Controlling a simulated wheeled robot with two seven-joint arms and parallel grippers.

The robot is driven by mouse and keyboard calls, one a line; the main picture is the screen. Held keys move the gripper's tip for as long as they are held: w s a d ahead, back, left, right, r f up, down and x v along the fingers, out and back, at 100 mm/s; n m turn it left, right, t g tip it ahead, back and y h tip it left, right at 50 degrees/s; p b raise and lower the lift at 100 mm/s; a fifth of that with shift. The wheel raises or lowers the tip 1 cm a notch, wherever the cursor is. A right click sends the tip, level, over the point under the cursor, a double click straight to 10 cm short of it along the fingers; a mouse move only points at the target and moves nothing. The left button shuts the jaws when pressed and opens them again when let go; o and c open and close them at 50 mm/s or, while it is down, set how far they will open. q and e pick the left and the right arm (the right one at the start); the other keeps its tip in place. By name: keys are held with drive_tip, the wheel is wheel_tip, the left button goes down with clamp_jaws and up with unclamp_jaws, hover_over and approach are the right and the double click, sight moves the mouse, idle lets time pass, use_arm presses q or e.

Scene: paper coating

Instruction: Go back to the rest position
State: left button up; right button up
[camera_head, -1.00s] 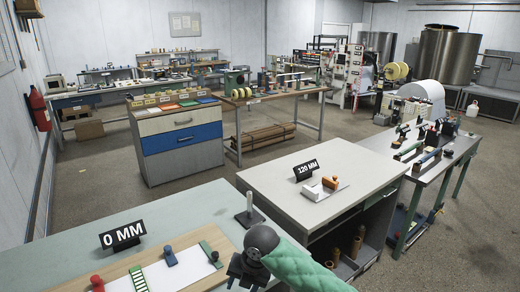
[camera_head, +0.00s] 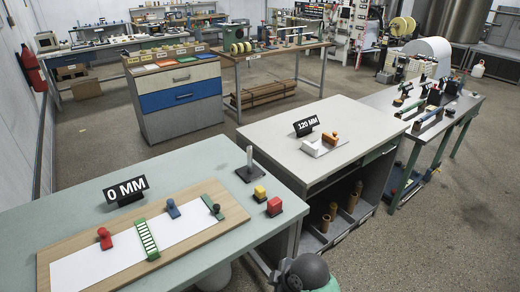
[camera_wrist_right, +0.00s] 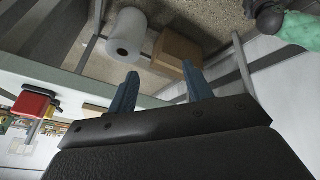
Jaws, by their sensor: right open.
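My right gripper (camera_wrist_right: 160,82) shows in the right wrist view. Its two blue fingers are apart with nothing between them. My left arm and left gripper are in no view.
In the wrist view a white roll (camera_wrist_right: 126,36) and cardboard box (camera_wrist_right: 176,50) lie beyond the fingers.

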drive_tip(key=s+d+f+m+h, duration=0.2)
drive_tip(key=s+d+m, duration=0.5)
drive_tip(key=s+d, duration=0.15)
drive_tip(key=s+d+f+m+h, duration=0.2)
drive_tip(key=s+d+f+m, duration=0.1)
drive_tip(key=s+d+m, duration=0.5)
drive_tip(key=w+f+n, duration=0.1)
drive_tip(key=w+f, duration=0.2)
drive_tip(key=f, duration=2)
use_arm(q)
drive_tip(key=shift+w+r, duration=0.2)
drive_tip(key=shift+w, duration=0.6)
use_arm(e)
drive_tip(key=s+f, duration=0.4)
drive_tip(key=f, duration=0.8)
drive_tip(key=s+a+f+g, duration=0.1)
drive_tip(key=s+f, duration=0.2)
drive_tip(key=f, duration=0.9)
drive_tip(key=shift+s+a, duration=0.15)
drive_tip(key=shift+s, duration=0.25)
drive_tip(key=shift+f, duration=0.1)
